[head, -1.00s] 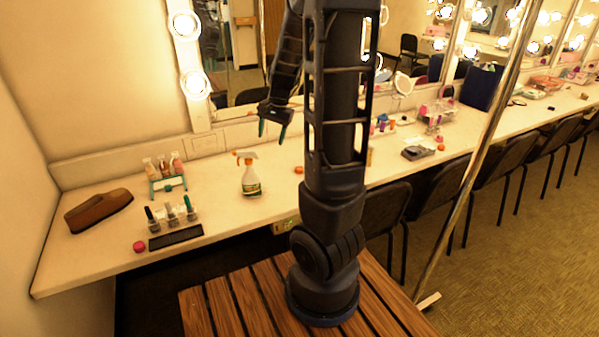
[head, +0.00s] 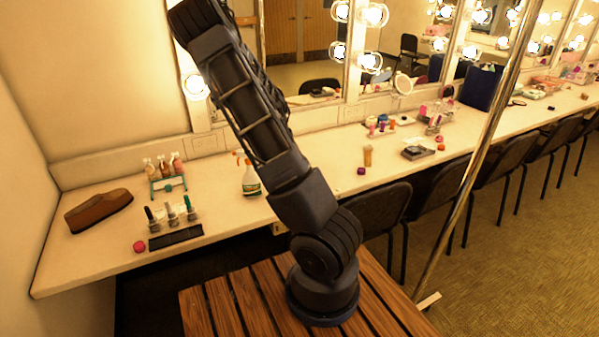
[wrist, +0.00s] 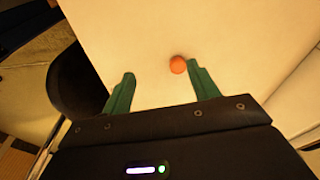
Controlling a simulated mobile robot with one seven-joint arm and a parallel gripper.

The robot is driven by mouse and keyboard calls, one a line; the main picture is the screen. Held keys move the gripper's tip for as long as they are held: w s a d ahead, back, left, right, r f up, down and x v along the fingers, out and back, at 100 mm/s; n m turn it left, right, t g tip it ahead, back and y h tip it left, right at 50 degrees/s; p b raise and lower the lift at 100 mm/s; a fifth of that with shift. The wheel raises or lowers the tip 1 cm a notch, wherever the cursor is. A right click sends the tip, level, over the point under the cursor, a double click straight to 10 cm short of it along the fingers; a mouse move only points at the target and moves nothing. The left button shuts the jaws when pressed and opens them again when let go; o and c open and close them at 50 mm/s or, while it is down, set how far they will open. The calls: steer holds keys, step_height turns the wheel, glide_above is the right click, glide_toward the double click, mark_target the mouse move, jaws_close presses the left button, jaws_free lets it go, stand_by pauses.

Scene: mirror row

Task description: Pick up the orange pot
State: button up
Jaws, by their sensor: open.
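The orange pot (wrist: 177,64) shows in the wrist view as a small round orange thing on the pale counter (wrist: 145,30). It lies between the fingertip lines, close beside the right fingertip; I cannot tell whether they touch. My gripper (wrist: 161,71) is open with two green fingers, and nothing is held between them. In the head view my gripper is not visible, and my arm covers the spot on the counter where an orange pot showed earlier. Another small orange-red thing (head: 441,147) lies farther right on the counter.
A metal pole (head: 470,176) and black chairs (head: 387,215) stand in front.

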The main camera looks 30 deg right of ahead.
steer(key=shift+w+d+f+m+h, duration=0.35)
steer(key=shift+w+d+f, duration=0.3)
steer(key=shift+d+f, duration=1.05)
steer(key=shift+w+d+f+m+h, duration=0.25)
steer(key=shift+w+d+f+h, duration=0.55)
steer(key=shift+f, duration=1.65)
steer(key=shift+w+d+f+m+h, duration=0.1)
steer(key=shift+w+d+f+m, duration=0.3)
steer(key=shift+d+f, duration=1.4)
steer(key=shift+a+f, duration=0.25)
steer(key=c, duration=1.1)
